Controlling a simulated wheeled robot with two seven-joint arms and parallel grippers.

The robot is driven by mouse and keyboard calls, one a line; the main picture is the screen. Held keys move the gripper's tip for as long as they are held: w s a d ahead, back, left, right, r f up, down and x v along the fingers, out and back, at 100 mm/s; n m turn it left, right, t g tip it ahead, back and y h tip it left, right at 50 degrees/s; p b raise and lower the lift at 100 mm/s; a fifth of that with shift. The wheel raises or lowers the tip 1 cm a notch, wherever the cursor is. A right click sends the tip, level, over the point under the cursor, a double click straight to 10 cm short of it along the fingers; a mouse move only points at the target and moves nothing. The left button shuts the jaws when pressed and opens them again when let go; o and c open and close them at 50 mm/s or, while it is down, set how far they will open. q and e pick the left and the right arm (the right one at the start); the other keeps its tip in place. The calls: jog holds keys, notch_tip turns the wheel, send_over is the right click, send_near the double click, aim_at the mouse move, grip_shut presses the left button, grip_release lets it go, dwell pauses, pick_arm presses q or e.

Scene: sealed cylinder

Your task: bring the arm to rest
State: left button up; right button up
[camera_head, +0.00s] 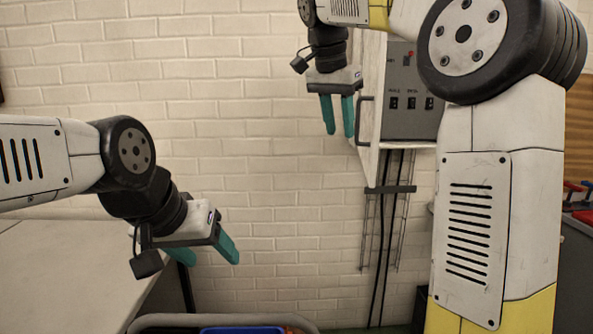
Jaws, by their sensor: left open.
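My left gripper (208,258) is at the lower left, its teal fingers spread and pointing down and to the right. Nothing is between them. It hangs in front of the brick wall, to the right of the pale table top. My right gripper (339,134) is high near the top middle, its teal fingers pointing down with a narrow gap between them. It is empty and appears just left of the grey control box. No cylinder is in view.
A pale table top (70,270) is at the left. A grey control box (410,85) with switches is on the brick wall (270,190), with cables below. A blue container (240,330) shows at the bottom edge. My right arm covers much of the right side.

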jog(key=s+d+f+n+t+y, duration=0.1)
jog(key=s+f+n, duration=0.3)
jog(key=s+f, duration=0.5)
jog(key=s+d+f+n+t+y, duration=0.2)
jog(key=s+f, duration=0.6)
jog(key=s, duration=0.6)
jog(key=d+n+y, duration=0.1)
jog(key=n, duration=0.1)
jog(key=shift+f+n+y, duration=0.3)
jog(key=shift+f+n, duration=0.1)
